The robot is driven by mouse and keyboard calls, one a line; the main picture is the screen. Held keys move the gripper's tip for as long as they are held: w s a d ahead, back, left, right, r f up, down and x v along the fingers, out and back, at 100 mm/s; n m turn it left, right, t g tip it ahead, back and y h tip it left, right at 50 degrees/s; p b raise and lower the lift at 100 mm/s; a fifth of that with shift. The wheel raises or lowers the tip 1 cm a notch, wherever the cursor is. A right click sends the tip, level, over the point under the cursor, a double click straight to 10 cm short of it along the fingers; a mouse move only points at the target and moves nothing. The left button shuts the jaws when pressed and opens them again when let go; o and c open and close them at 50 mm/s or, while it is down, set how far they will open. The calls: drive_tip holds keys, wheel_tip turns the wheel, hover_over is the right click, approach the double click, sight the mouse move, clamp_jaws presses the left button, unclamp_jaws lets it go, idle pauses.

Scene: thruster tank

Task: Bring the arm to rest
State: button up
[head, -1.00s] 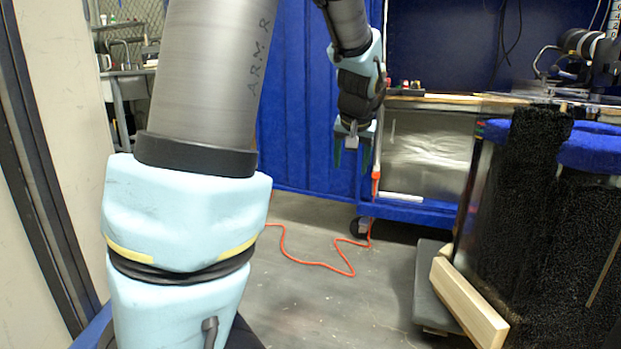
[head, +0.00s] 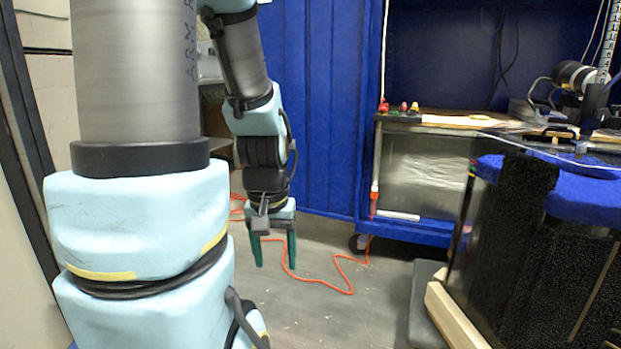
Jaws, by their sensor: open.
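My gripper (head: 273,256) hangs at the end of my arm, left of the picture's middle. Its two green fingers point down and stand apart, with nothing between them. It is over the open grey floor (head: 310,315), clear of the cart and the tank. The large light-blue and grey links of my arm fill the left side and hide what is behind them.
A blue wheeled cart (head: 420,236) with a wooden-topped bench stands behind, to the right. A black-sided tank with a blue padded rim (head: 585,205) stands at right, a wooden beam (head: 455,318) at its foot. An orange cord (head: 318,281) lies on the floor.

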wheel_tip(320, 180, up, 35)
drive_tip(key=p, duration=3.3)
drive_tip(key=shift+f, duration=0.1)
drive_tip(key=shift+c, duration=0.3)
